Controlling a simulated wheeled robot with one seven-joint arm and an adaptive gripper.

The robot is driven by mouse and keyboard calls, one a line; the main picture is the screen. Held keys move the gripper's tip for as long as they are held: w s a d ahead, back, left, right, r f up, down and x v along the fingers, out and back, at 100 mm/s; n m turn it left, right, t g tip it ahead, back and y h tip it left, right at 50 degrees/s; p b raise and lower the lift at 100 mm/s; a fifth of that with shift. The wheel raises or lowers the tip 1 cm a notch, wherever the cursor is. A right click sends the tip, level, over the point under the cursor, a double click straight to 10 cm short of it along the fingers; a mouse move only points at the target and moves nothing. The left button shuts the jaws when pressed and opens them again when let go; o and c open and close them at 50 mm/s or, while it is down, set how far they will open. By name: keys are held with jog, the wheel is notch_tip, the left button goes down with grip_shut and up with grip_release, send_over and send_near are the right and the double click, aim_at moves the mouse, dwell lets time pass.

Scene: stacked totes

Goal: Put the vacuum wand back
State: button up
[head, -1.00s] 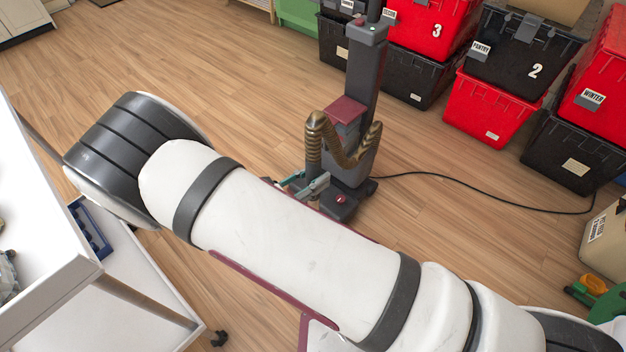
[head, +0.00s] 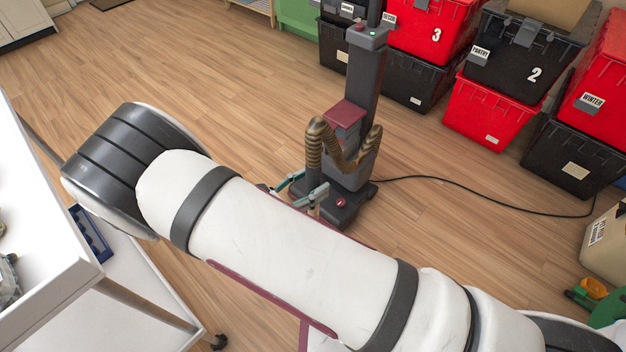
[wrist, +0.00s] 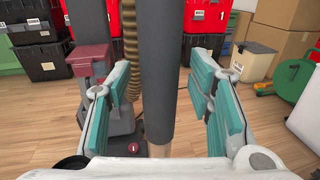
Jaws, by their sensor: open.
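The vacuum (head: 361,95) is a dark grey upright unit with a maroon block, a ribbed brown hose and a wheeled base. A green light shows on its top. A dark grey upright tube, which looks like the vacuum wand (wrist: 158,75), stands between my fingers in the wrist view. My gripper (wrist: 160,98) is open, one teal-padded finger on each side of the tube, with gaps on both sides. In the head view my gripper (head: 303,191) is low by the vacuum's base, partly behind my arm. I cannot clearly make out the wand's lower end.
Red totes (head: 490,112) and black totes (head: 566,152) stand stacked behind and right. A black cord (head: 475,203) runs across the floor to the right. A white cart (head: 50,215) stands at the left. The wooden floor beyond the vacuum's left side is clear.

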jog(key=p+v, duration=0.1)
jog(key=v, duration=0.5)
jog(key=shift+s+a, duration=0.15)
dwell(0.3)
